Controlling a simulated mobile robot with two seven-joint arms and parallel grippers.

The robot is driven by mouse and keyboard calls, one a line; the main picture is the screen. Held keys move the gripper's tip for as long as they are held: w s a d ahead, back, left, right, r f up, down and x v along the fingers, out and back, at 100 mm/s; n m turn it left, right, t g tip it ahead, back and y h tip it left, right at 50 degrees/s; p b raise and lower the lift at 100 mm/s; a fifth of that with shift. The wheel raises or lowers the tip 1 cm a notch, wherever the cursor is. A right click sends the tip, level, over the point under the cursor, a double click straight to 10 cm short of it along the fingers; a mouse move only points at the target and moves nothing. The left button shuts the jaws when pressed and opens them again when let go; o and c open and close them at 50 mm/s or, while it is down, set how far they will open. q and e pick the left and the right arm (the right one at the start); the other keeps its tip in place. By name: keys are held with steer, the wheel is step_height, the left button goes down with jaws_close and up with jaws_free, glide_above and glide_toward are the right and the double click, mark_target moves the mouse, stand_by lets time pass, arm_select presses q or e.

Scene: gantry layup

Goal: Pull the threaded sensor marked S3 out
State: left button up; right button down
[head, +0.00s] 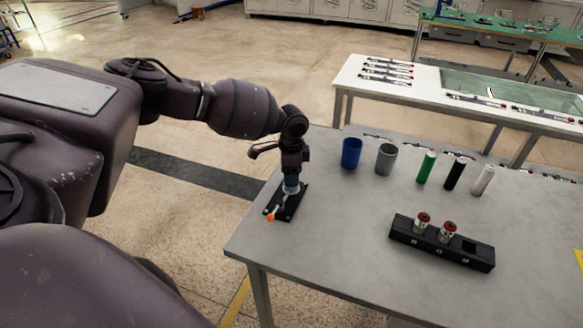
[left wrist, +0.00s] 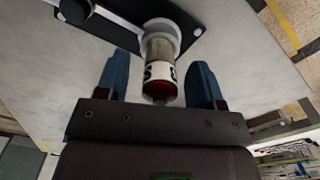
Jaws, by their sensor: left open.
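My left gripper (head: 291,182) points down over a small black fixture (head: 296,203) at the table's left end. In the left wrist view its blue fingers (left wrist: 160,78) are open, one on each side of a sensor (left wrist: 159,68). There are gaps between the fingers and the sensor. The sensor has a metal body, a white label with partly readable marks, and a dark red cap toward the palm. Its far end sits in a round light collar (left wrist: 188,28) on the fixture. An orange-tipped lever (head: 270,216) sticks out at the fixture's front. My right gripper is out of view.
A black block (head: 470,261) at the right holds two red-capped sensors (head: 422,221) (head: 447,232); its right socket looks empty. Blue and grey cups (head: 351,153) (head: 386,158) and green, black and white cylinders (head: 427,167) (head: 455,173) (head: 483,179) stand behind. The table's middle is clear.

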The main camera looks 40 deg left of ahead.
arm_select(q)
steer(key=c, duration=1.1)
steer(key=o, duration=0.3)
steer(key=c, duration=0.3)
steer(key=shift+c, duration=0.2)
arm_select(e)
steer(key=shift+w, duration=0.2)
